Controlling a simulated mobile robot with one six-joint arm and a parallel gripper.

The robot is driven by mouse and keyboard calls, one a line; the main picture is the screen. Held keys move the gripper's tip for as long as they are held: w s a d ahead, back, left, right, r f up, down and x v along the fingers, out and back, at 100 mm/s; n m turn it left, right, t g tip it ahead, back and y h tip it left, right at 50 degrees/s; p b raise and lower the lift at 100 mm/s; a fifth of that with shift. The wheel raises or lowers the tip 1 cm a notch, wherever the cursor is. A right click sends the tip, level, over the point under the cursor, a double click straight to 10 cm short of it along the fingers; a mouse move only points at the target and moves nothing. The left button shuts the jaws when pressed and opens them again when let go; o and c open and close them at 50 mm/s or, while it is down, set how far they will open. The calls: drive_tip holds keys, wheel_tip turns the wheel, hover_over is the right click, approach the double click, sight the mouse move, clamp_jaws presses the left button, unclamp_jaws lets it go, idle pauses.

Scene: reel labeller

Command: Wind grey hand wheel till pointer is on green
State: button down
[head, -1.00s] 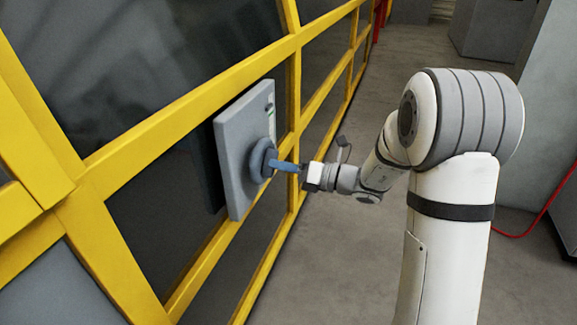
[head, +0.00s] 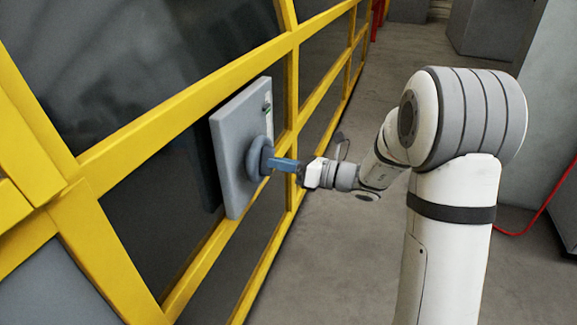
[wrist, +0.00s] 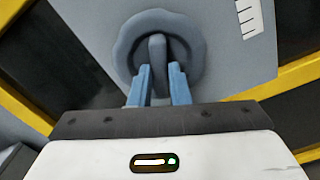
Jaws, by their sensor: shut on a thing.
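The grey hand wheel (head: 255,158) sits on a grey panel (head: 230,138) on the yellow-framed wall. In the wrist view the round wheel rim (wrist: 128,48) faces me, with a grey bar across its middle. My gripper (wrist: 159,72) has its two blue fingers either side of that bar, shut on it. In the head view my gripper (head: 274,163) reaches the wheel from the right. A white scale with dark ticks (wrist: 248,18) shows partly at upper right in the wrist view. A small green spot (head: 267,106) shows high on the panel. I cannot make out the pointer.
Yellow bars (head: 190,118) frame dark panes around the panel. The grey floor (head: 400,60) to the right is open. Grey cabinets (head: 490,28) stand at the back, and a red cable (head: 535,222) lies at the right.

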drive_tip(key=shift+s+a+f+n+b, duration=0.1)
drive_tip(key=shift+n+b, duration=1.15)
drive_tip(key=shift+n, duration=0.65)
drive_tip(key=shift+s+a+n+b, duration=0.1)
drive_tip(key=shift+n+b, duration=1.15)
drive_tip(key=shift+n, duration=0.65)
drive_tip(key=shift+s+a+f+n+b, duration=0.1)
drive_tip(key=shift+n+b, duration=1.15)
drive_tip(key=shift+n, duration=0.65)
drive_tip(key=shift+r, duration=0.1)
drive_tip(key=c, duration=1.4)
unclamp_jaws()
drive_tip(key=shift+o, duration=0.2)
drive_tip(key=shift+d+r, duration=0.1)
